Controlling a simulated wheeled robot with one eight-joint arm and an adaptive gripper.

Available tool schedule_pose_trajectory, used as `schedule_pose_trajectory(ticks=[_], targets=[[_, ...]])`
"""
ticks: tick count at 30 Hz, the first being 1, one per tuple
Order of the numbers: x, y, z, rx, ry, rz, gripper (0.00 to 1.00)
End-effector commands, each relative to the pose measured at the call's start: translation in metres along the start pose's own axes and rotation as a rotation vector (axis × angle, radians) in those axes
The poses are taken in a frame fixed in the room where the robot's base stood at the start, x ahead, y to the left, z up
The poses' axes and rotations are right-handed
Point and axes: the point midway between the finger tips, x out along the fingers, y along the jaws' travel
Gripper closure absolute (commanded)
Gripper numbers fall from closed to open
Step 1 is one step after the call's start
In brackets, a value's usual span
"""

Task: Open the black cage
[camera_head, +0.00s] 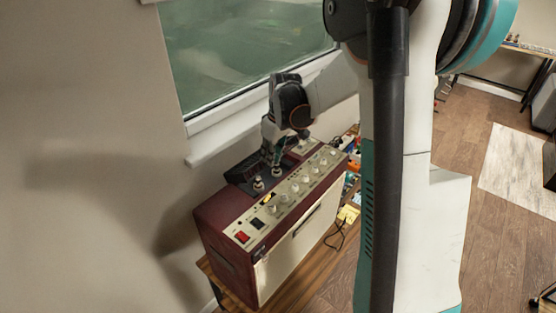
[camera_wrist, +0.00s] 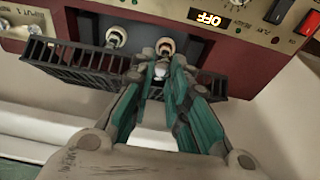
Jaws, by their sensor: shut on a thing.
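The black cage (camera_wrist: 80,62) is a slatted dark grille along the back of the dark red amplifier (camera_head: 222,217). In the wrist view it spans both sides of my gripper (camera_wrist: 158,76), which hides its middle. In the head view the cage (camera_head: 240,173) is a dark shape at the amplifier's rear edge, beside the window wall. It looks swung back, leaving two round tube-like parts (camera_wrist: 117,37) (camera_wrist: 166,46) uncovered. My gripper also shows in the head view (camera_head: 273,163), over the amplifier's back. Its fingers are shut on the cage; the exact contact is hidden.
The amplifier stands on a wooden bench (camera_head: 285,293), close to the wall and window sill (camera_head: 215,149).

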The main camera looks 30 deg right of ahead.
Motion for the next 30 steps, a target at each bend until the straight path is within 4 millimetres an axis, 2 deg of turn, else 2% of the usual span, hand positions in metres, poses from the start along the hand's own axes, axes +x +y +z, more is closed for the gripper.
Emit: schedule_pose_trajectory(ticks=[1,6,13,24,30], targets=[[-0.007,0.000,-0.011,-0.005,-0.046,-0.001,1.00],[-0.017,0.000,-0.036,-0.003,-0.208,0.000,1.00],[-0.024,0.001,-0.070,-0.001,-0.204,0.000,1.00],[-0.018,-0.001,-0.131,-0.002,-0.200,-0.001,1.00],[-0.009,-0.001,-0.154,-0.002,-0.200,-0.002,1.00]])
